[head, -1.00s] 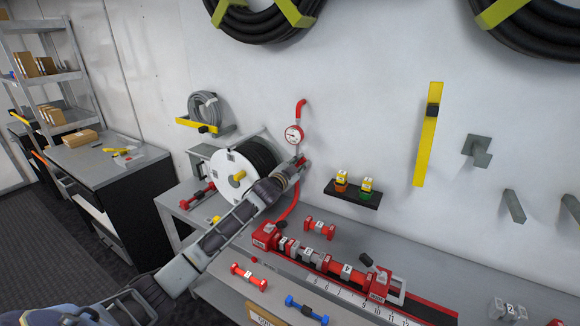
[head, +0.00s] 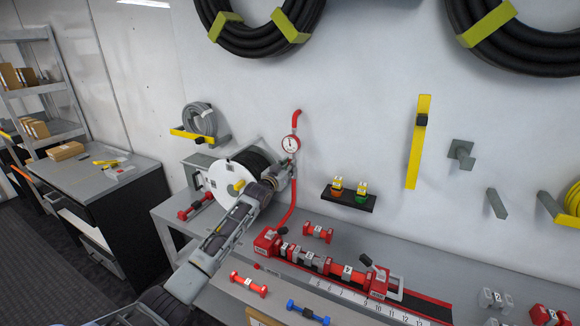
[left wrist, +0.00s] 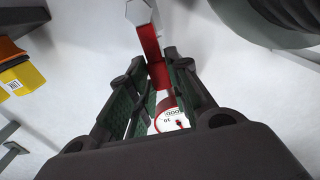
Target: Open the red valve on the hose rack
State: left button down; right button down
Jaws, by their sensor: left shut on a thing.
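The red valve (left wrist: 152,45) shows in the left wrist view as a red bar with a pale hexagonal end, running between my fingertips. My left gripper (left wrist: 158,75) is shut on it, with green-padded fingers on either side. A white round gauge (left wrist: 170,118) sits lower between the fingers. In the head view, my left gripper (head: 287,169) is at the red pipe just below the gauge (head: 290,144), and it hides the valve there. My right gripper is not in view.
A hose reel with a white disc (head: 229,180) stands just left of my left gripper. A small black shelf (head: 350,198) with two bottles is on the wall to the right. A red proportioner assembly (head: 325,262) lies on the bench below. Black hoses (head: 262,15) hang above.

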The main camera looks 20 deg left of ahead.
pick_arm(q)
jog(key=shift+a+f+n, duration=0.1)
jog(key=shift+a+n, duration=0.05)
jog(key=shift+n, duration=0.15)
jog(key=c, duration=1.3)
grip_release()
jog(key=shift+s, duration=0.15)
jog(key=shift+s+a, duration=0.15)
jog(key=shift+s, duration=1.8)
jog(key=shift+s+a, duration=0.2)
jog(key=shift+s, duration=1.7)
jog(key=shift+s+a, duration=0.15)
jog(key=shift+s, duration=1.8)
